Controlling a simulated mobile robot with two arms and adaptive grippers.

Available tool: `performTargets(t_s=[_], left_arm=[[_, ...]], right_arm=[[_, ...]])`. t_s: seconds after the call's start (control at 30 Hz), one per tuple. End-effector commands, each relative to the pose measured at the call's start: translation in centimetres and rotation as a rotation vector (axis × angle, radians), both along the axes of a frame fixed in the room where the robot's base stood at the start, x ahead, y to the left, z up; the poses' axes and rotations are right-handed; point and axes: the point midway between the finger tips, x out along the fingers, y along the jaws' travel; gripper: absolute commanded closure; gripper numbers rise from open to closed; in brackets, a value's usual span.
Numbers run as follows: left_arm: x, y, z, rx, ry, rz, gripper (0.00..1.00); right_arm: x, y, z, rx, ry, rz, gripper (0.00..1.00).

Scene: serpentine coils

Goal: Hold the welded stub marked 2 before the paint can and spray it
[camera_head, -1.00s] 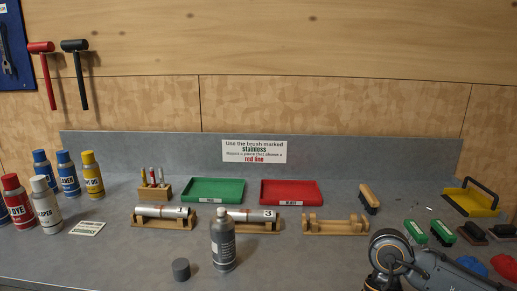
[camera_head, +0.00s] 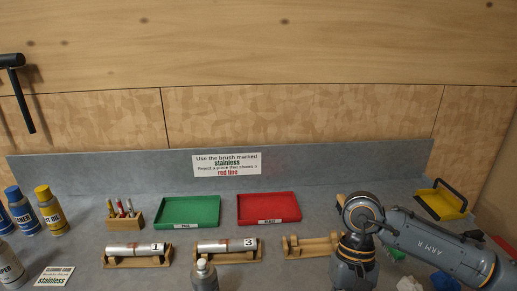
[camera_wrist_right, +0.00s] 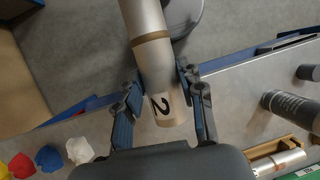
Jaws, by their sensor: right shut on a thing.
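The stub marked 2 (camera_wrist_right: 152,62) is a silver tube with a brownish weld band, seen in the right wrist view. My right gripper (camera_wrist_right: 162,92) is shut on it near its numbered end, one finger on each side. The far end runs out of the top of that view. In the head view my right wrist (camera_head: 356,262) stands in front of the empty wooden cradle (camera_head: 312,246); its fingers and the stub are not visible there. The grey paint can (camera_head: 204,278) stands upright at the bottom edge, and it also shows in the right wrist view (camera_wrist_right: 292,106).
Stubs marked 1 (camera_head: 130,249) and 3 (camera_head: 216,246) lie in wooden cradles. Green (camera_head: 190,211) and red (camera_head: 268,208) trays sit behind them. Several bottles stand at left.

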Motion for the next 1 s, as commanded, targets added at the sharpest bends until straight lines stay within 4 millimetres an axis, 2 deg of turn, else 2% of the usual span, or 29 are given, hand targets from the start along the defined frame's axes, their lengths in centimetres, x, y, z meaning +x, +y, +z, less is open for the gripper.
performTargets(t_s=[0.07,0.17,0.33,0.5,0.7,1.0], left_arm=[[-0.8,0.2,0.0,0.002,0.012,0.001,0.17],[-0.9,0.2,0.0,0.002,0.012,0.001,0.17],[1.1,0.1,-0.5,0.001,-0.016,0.001,0.17],[2.8,-0.1,-1.4,-0.003,-0.043,0.001,0.17],[2.1,-0.2,-2.3,-0.003,-0.032,0.002,0.17],[1.0,-0.3,-3.3,-0.005,-0.015,0.002,0.17]], right_arm=[[0.0,0.0,0.0,0.001,0.0,0.0,1.0],[0.0,0.0,0.0,0.001,-0.001,-0.004,1.0],[0.6,0.6,-0.7,0.02,-0.002,-0.131,1.0],[2.2,2.3,-2.0,0.07,-0.019,-0.483,1.0],[4.0,4.4,-2.8,0.12,-0.064,-0.914,1.0],[6.0,6.4,-3.2,0.16,-0.138,-1.389,1.0]])
